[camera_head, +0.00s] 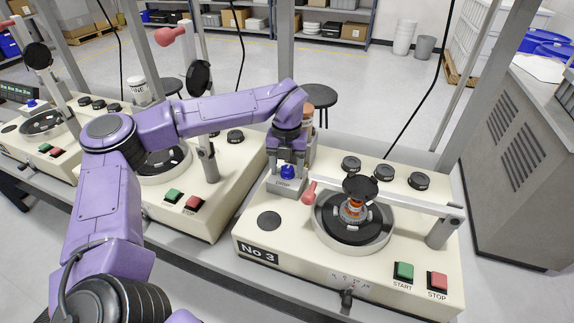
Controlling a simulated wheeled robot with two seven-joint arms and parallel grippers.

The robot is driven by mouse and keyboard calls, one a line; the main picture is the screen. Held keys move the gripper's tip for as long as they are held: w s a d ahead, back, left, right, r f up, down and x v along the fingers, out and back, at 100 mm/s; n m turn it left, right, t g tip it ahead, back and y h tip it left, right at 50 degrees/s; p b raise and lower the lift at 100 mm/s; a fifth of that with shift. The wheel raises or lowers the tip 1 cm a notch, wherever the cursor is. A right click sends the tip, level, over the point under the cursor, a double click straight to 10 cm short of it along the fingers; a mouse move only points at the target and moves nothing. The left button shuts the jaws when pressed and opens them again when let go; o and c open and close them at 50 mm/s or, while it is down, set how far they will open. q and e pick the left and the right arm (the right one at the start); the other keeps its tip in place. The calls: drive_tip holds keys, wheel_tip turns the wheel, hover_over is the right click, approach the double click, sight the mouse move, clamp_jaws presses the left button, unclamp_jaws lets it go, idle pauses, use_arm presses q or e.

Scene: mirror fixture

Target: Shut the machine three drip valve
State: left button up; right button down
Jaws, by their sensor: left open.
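Machine three (300,262), a cream unit marked "No 3", stands at the right of the head view. Its drip valve has a blue knob (287,172) on a small grey labelled block at the back left of the machine. My left gripper (287,163) points down right at the blue knob, its fingers close above or around it. It is open; the picture is too small to tell whether the fingers touch the knob. The wrist hides part of the bottle behind. My right gripper is not in view.
A lever arm with a red handle (309,192) lies over the round bowl (325,233) beside the valve. Black knobs (419,181) line the back; green START (403,271) and red STOP (438,280) buttons are in front. Frame posts rise nearby.

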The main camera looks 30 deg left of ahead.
use_arm(q)
drive_tip(key=shift+w, duration=0.1)
drive_tip(key=c, duration=1)
drive_tip(key=shift+f, duration=0.1)
drive_tip(key=shift+c, duration=0.2)
drive_tip(key=n+b, duration=0.2)
drive_tip(key=shift+f+b, duration=0.15)
drive_tip(key=shift+b, duration=0.15)
drive_tip(key=n+b, duration=0.6)
drive_tip(key=b, duration=0.1)
drive_tip(key=n+b, duration=0.7)
drive_tip(key=b, duration=0.1)
drive_tip(key=shift+w+d+n, duration=0.1)
drive_tip(key=shift+w+n, duration=0.1)
drive_tip(key=shift+n, duration=0.1)
drive_tip(key=shift+n+b, duration=1.2)
drive_tip(key=shift+b, duration=0.15)
drive_tip(key=shift+r, duration=0.2)
drive_tip(key=o, duration=1)
